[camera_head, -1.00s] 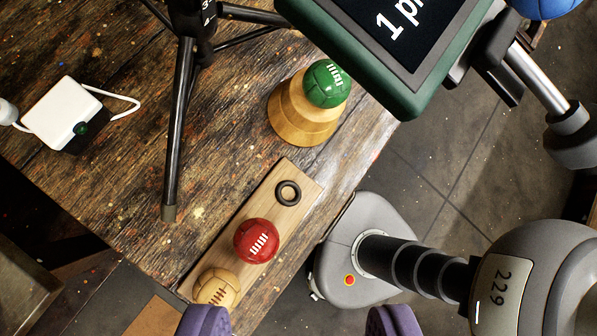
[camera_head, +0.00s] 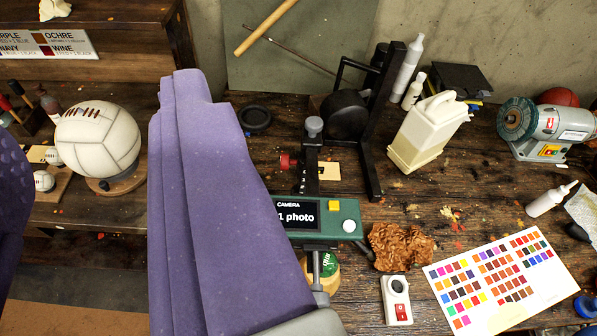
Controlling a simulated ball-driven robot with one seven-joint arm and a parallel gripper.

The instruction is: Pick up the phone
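I cannot make out anything that is clearly a phone. A green device (camera_head: 337,219) marked "CAMERA" has a dark screen reading "1 photo" and stands on a mount at the front of the bench, partly hidden by a purple finger. My gripper (camera_head: 95,115) shows as two large purple fingers close to the camera. One finger fills the left-centre, and the other is cut off at the left edge. They are apart, with no held object visible between them. A white leather ball (camera_head: 98,140) shows farther away through the gap.
The dark wooden bench holds a cream canister (camera_head: 425,135), white bottles (camera_head: 408,68), a bench grinder (camera_head: 550,125), a colour chart (camera_head: 500,283), brown crumpled material (camera_head: 400,246) and a small white switch box (camera_head: 397,298). Some bare wood shows between them.

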